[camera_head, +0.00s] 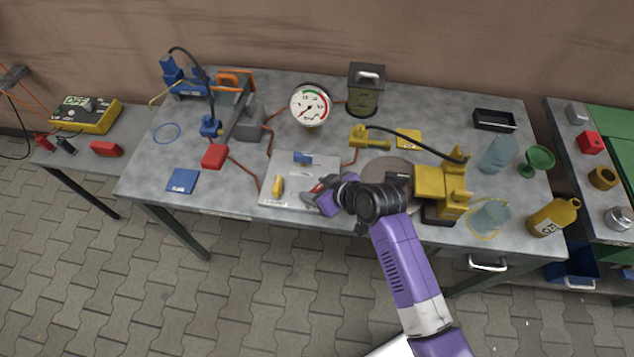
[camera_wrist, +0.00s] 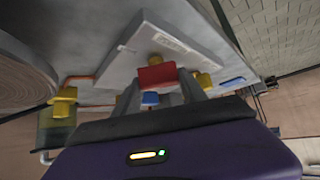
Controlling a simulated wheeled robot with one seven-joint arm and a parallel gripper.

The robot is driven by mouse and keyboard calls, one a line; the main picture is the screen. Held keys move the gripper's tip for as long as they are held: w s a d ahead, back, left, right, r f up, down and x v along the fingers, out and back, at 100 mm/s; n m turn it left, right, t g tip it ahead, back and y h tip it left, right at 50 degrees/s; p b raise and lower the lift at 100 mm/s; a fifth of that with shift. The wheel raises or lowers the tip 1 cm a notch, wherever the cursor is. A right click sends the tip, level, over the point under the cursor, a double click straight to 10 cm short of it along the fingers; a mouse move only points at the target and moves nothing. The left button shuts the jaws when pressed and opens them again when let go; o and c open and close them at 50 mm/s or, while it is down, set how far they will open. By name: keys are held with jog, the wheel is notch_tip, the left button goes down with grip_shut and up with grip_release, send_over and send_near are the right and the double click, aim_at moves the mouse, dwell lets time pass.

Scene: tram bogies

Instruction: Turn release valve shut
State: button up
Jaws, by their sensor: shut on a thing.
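A light grey valve plate (camera_head: 290,199) lies at the front middle of the workbench, with a small blue handle (camera_head: 303,157) at its back and a yellow handle (camera_head: 278,186) at its left. A red valve handle (camera_head: 317,188) is at its right. My gripper (camera_head: 318,194) reaches over the plate from the right and is shut on the red handle. In the wrist view the red handle (camera_wrist: 157,77) sits between the two grey fingertips, with the plate (camera_wrist: 140,45) behind it. The plate's labels are too small to read, and my fingers partly hide the valve body.
A round pressure gauge (camera_head: 310,104) stands behind the plate. A yellow device (camera_head: 440,186) with a black hose is close to the right of my wrist. Red pipes run beside the plate. A blue card (camera_head: 183,181) lies at the left with bare bench around it.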

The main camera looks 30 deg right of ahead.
jog(key=m+h+p, duration=0.1)
jog(key=m+h, duration=0.1)
jog(key=shift+a+r+m+p, duration=0.15)
jog(key=shift+r+m+p, duration=0.05)
jog(key=shift+m+p, duration=0.15)
jog(key=shift+f+m+h, duration=0.15)
jog(key=shift+m+h, duration=0.95)
jog(key=shift+m, duration=0.15)
jog(key=m+h+b, duration=0.1)
jog(key=m+h, duration=0.1)
jog(key=m, duration=0.1)
jog(key=shift+w+f+g, duration=0.1)
jog(key=shift+g, duration=0.2)
jog(key=shift+m+g+h+b, duration=0.3)
jog(key=shift+m+h+b, duration=0.3)
jog(key=shift+m+b, duration=0.25)
jog(key=shift+m, duration=0.25)
jog(key=o, duration=1.4)
jog(key=shift+c, duration=0.2)
jog(key=v, duration=0.8)
jog(key=shift+b, duration=0.35)
